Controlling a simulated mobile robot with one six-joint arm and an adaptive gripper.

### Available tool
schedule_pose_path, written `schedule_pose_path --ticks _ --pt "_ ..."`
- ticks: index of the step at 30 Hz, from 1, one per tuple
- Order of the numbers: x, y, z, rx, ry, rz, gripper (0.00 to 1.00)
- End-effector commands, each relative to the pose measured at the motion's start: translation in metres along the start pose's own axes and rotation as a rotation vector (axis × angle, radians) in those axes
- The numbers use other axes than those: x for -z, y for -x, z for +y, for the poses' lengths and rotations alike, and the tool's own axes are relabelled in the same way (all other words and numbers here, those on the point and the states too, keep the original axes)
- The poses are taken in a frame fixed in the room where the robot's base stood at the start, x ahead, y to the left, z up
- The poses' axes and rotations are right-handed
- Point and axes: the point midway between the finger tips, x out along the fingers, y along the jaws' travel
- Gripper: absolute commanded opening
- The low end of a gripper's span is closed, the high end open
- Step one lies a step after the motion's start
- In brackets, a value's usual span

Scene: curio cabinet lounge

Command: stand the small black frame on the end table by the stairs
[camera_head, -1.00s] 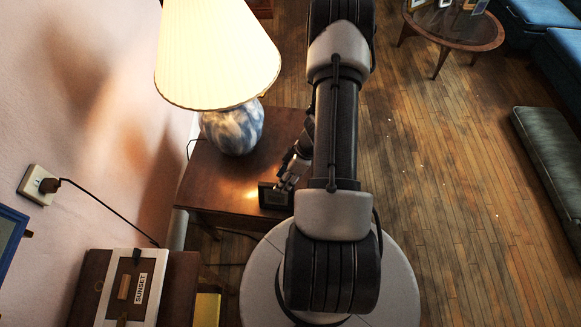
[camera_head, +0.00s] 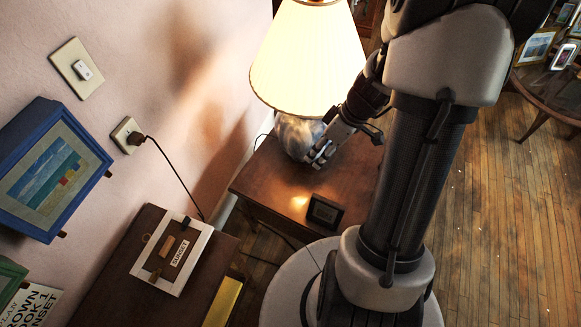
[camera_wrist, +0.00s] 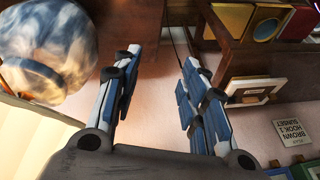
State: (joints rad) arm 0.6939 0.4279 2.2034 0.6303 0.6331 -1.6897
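The small black frame (camera_head: 324,211) is on the brown end table (camera_head: 262,190), close to the table's near edge. It looks propped up and leaning back, with its dark face toward the head camera. My gripper (camera_head: 318,158) is above the table beside the lamp base, behind the frame and apart from it. In the wrist view my gripper (camera_wrist: 162,60) has its two fingers spread with nothing between them. The frame is not visible in the wrist view.
A lit lamp (camera_head: 308,60) with a blue-and-white base (camera_wrist: 45,50) stands on the end table, close to my gripper. A cabinet (camera_head: 110,275) at lower left bears a white-edged frame (camera_head: 191,274). A blue-framed picture (camera_head: 48,170) is on the wall.

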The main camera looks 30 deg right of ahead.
Motion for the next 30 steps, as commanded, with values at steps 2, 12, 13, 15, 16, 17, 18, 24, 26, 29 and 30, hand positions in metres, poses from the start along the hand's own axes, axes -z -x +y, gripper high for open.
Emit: schedule_pose_path --ticks 2,12,13,15,16,17,18,24,26,29,30 --pt "0.028 0.030 -0.031 -0.027 -0.007 -0.009 0.39" --pt "0.061 0.125 -0.166 -0.170 -0.163 -0.016 0.39" --pt "0.059 0.131 -0.176 -0.186 -0.180 -0.010 0.39" --pt "0.053 0.145 -0.197 -0.223 -0.223 0.012 0.39" --pt "0.050 0.150 -0.204 -0.237 -0.242 0.022 0.39" --pt "0.046 0.155 -0.211 -0.251 -0.261 0.035 0.39" --pt "0.042 0.160 -0.218 -0.268 -0.285 0.050 0.39" --pt "0.025 0.175 -0.237 -0.317 -0.374 0.114 0.39" --pt "0.023 0.177 -0.238 -0.323 -0.388 0.123 0.39" --pt "0.022 0.177 -0.239 -0.326 -0.398 0.127 0.39" --pt "0.022 0.177 -0.239 -0.326 -0.399 0.127 0.39"
